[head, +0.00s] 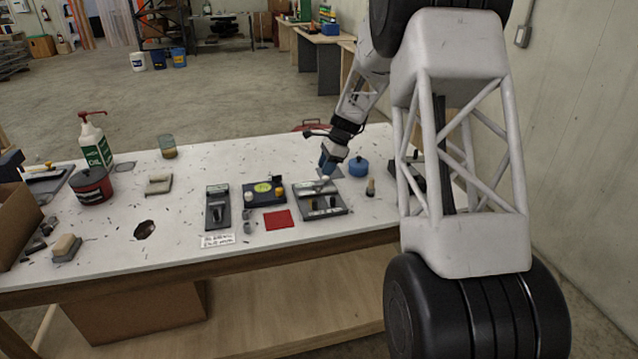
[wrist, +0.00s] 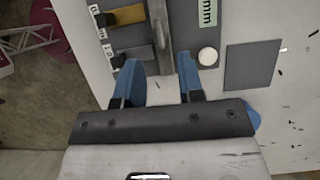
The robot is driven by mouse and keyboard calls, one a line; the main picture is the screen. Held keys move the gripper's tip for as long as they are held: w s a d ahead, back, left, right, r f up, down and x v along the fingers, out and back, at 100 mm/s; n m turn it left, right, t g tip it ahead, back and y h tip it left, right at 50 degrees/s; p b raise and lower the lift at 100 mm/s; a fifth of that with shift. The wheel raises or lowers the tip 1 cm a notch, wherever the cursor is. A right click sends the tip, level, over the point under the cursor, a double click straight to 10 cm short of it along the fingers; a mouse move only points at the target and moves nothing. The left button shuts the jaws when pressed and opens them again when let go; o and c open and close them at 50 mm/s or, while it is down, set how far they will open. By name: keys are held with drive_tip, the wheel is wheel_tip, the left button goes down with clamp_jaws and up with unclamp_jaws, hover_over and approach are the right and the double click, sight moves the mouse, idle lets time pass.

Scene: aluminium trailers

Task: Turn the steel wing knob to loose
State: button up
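My gripper (head: 328,163) is over the far side of the table, above the back edge of a grey panel (head: 341,209). In the wrist view its two blue fingers (wrist: 159,82) are apart, with nothing visibly held between them. Ahead of the gap, a long grey metal piece (wrist: 160,28) stands on the panel (wrist: 186,28); it may be the steel wing knob, but I cannot be sure. A brass-coloured bar (wrist: 127,16) and small labels lie left of it.
A white round button (wrist: 207,56) and a grey square mat (wrist: 252,65) lie to the right in the wrist view. A blue pot (head: 358,167) stands beside my gripper. Other panels (head: 217,208) and a red mat (head: 278,219) are to the left.

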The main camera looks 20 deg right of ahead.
sight(318, 187)
drive_tip(key=shift+x, duration=3.3)
drive_tip(key=shift+c, duration=0.4)
clamp_jaws()
